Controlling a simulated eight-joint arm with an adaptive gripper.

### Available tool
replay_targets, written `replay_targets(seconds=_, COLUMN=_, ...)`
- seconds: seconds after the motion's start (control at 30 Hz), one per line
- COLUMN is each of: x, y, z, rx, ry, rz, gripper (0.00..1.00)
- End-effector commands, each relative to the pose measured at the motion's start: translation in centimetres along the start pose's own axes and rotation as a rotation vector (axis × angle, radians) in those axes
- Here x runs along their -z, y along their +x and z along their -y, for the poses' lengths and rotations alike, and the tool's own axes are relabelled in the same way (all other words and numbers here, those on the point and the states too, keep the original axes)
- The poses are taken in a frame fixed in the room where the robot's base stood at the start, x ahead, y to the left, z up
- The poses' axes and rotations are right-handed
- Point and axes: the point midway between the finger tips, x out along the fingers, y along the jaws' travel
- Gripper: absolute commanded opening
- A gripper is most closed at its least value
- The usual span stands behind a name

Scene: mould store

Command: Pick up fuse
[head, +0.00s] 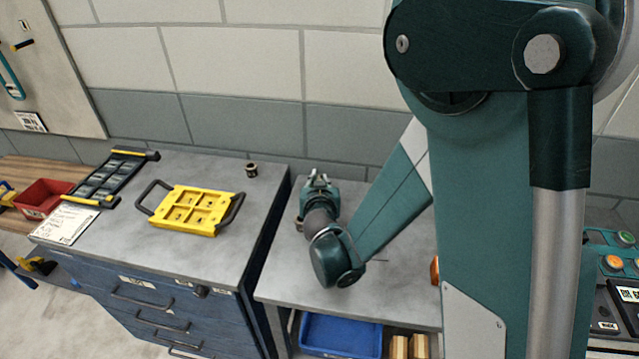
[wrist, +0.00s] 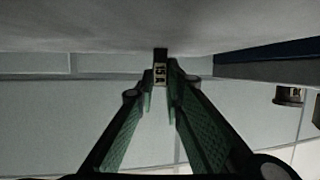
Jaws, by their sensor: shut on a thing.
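My gripper (head: 319,177) is low over the grey bench top, near its back edge by the wall. In the wrist view my gripper (wrist: 161,80) has its two green fingers closed in on the fuse (wrist: 160,73). The fuse is a small dark block with a pale label that reads like "15 A". The fingertips hold it from both sides and hide its flanks. In the head view the fuse is too small or hidden to make out. I cannot tell whether it touches the bench.
The grey bench (head: 290,283) is mostly clear around my gripper. Left of it, a blue drawer cabinet (head: 225,265) carries a yellow mould plate (head: 190,209), a small dark cylinder (head: 251,170) and a black rack (head: 112,178). A blue bin (head: 340,335) sits below the bench.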

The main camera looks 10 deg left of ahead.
Motion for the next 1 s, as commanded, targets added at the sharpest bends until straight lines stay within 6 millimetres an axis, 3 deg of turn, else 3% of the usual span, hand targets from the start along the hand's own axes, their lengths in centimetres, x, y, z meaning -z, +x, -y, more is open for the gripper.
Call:
replay_targets(seconds=0.47, x=1.2, y=-0.5, z=0.0, rx=0.0, ry=0.0, rz=0.0, gripper=0.0)
replay_targets(seconds=1.0, x=7.2, y=-2.7, z=-0.1, rx=-0.001, ry=0.0, rz=0.0, gripper=0.0)
